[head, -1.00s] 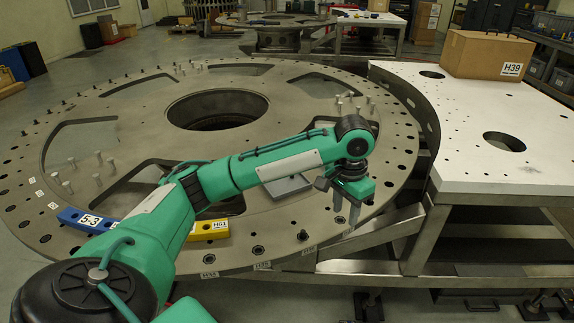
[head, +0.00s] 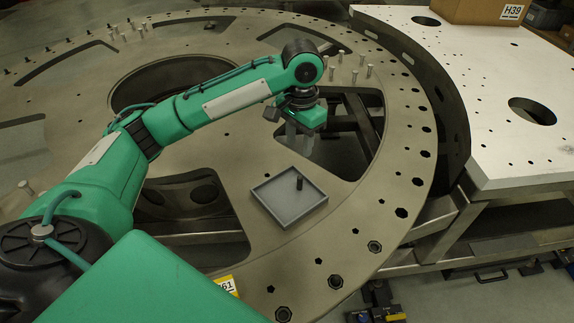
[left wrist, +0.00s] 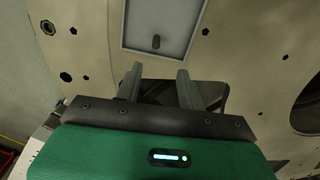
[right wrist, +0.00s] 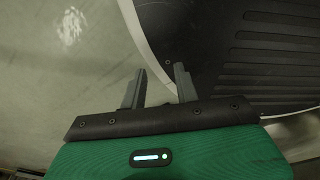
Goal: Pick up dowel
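The dowel (head: 299,183) is a small dark cylinder standing upright in a shallow grey square tray (head: 270,205) on the turret plate. In the left wrist view the dowel (left wrist: 156,42) shows beyond the fingertips, inside the tray (left wrist: 134,46). My left gripper (head: 298,150) hangs above the plate, fingers pointing down, behind the tray in the head view. It is open and empty, apart from the dowel. My right gripper (right wrist: 157,78) shows only in its own wrist view. Its fingers are apart with nothing between them.
The large round turret plate (head: 235,150) has cut-outs, a big central opening and several upright pins (head: 355,75). A white table (head: 480,100) with a cardboard box (head: 480,10) stands at the right. A yellow block (head: 224,284) lies near the front edge.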

